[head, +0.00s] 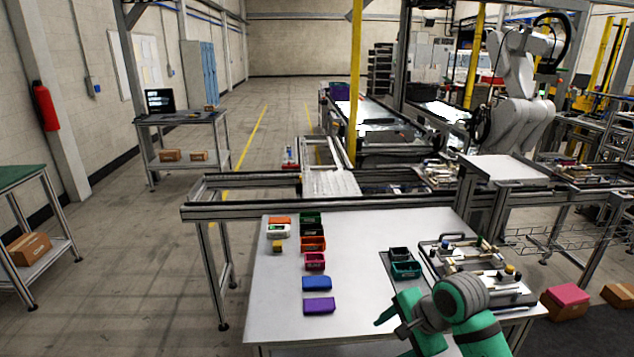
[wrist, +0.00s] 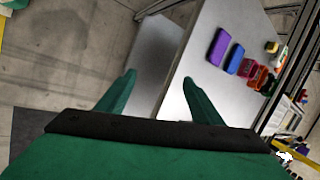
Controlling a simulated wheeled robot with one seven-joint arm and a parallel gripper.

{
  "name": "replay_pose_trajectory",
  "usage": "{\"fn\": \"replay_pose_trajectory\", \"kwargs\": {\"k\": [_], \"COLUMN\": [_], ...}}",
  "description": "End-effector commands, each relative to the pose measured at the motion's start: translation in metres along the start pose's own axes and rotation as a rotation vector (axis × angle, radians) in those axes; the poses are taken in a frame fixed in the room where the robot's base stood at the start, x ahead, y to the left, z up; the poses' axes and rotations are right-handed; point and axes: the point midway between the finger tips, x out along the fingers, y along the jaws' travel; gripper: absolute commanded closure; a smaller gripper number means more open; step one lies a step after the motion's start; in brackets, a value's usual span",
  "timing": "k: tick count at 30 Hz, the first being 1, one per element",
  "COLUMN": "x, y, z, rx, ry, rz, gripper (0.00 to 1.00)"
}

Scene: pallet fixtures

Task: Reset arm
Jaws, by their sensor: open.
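My gripper (head: 392,318) is green and hangs over the front right part of the white table (head: 270,300) in the head view. In the wrist view my gripper (wrist: 158,85) shows two green fingers spread wide apart. Nothing is between the fingers. Beyond them lie the table's edge and the grey floor. The gripper is apart from the coloured bins and blocks.
A purple block (head: 319,305), a blue block (head: 317,283) and several small bins, including a pink bin (head: 315,261), form a column on the table. A dark green bin (head: 406,269) and a pallet fixture (head: 470,262) stand right. The table's front left is clear.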

Motion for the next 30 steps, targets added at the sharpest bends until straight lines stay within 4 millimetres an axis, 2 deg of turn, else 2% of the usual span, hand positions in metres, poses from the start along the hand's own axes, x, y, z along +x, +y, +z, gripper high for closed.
{"fn": "replay_pose_trajectory", "kwargs": {"k": [1,6,12,15,19,23,30], "x": [0.016,0.049,0.076,0.087,0.099,0.111,0.131], "y": [-0.013,-0.053,-0.086,-0.096,-0.101,-0.098,-0.072], "z": [0.019,0.067,0.118,0.140,0.165,0.185,0.214], "rx": [-0.030,-0.116,-0.179,-0.197,-0.208,-0.209,-0.201], "ry": [-0.034,-0.095,-0.129,-0.128,-0.110,-0.071,0.045], "rz": [-0.057,-0.260,-0.480,-0.579,-0.694,-0.790,-0.907], "gripper": [0.40,0.40,0.40,0.40,0.40,0.40,0.40]}}
